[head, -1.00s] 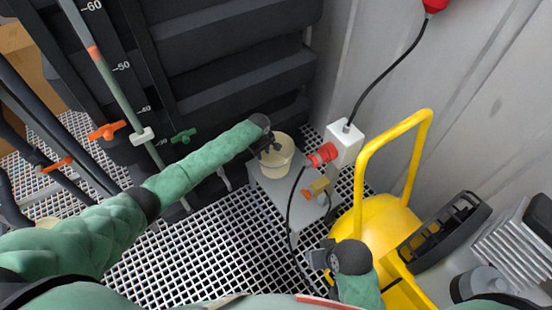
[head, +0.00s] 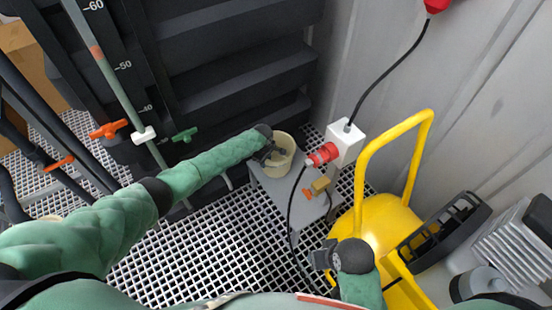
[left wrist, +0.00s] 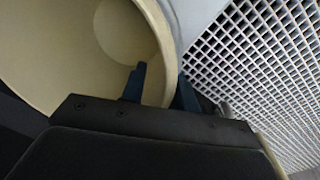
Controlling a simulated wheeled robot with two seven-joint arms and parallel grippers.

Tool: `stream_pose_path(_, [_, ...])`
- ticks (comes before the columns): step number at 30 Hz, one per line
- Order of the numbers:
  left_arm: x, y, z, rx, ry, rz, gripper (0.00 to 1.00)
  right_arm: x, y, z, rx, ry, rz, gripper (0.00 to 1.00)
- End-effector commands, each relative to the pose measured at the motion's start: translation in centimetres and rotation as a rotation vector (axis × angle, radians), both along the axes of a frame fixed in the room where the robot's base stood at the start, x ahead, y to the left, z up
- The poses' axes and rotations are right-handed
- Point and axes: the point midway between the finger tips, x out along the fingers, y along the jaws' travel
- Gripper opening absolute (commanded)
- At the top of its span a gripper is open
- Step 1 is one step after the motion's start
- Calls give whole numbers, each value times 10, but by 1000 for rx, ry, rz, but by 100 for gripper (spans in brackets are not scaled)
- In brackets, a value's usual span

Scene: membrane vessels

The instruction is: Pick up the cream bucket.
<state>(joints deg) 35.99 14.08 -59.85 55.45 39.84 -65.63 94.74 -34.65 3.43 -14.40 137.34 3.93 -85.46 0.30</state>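The cream bucket (head: 286,143) stands upright on a grey box-like stand near the dark ribbed wall in the head view. My left gripper (head: 277,155) is at its near left rim. In the left wrist view the bucket (left wrist: 60,55) fills the upper left, and its inside and floor show. The left gripper (left wrist: 162,88) has its two dark fingers apart, one inside the bucket and one outside, with the wall between them. A firm grip does not show. My right gripper (head: 322,259) is low beside the yellow machine, away from the bucket; its fingers are unclear.
The grey stand (head: 282,186) also carries a small valve with an orange handle (head: 313,190). A red plug in a white box (head: 346,142) is right of the bucket. A yellow machine (head: 378,222) stands at lower right. Open white grating (head: 215,245) covers the floor.

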Motion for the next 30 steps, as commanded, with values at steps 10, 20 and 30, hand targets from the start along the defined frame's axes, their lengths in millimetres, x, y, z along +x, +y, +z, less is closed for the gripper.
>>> stream_pose_path(10, [1,-1,-11,-1,-1,0,30,-1,0,-3,-1,3,1,36])
stream_pose_path(20, [1,0,-11,0,0,0,0,-1,0,-2,0,2,2,36])
stream_pose_path(30, [1,0,-11,0,0,0,0,0,1,-1,2,-1,0,36])
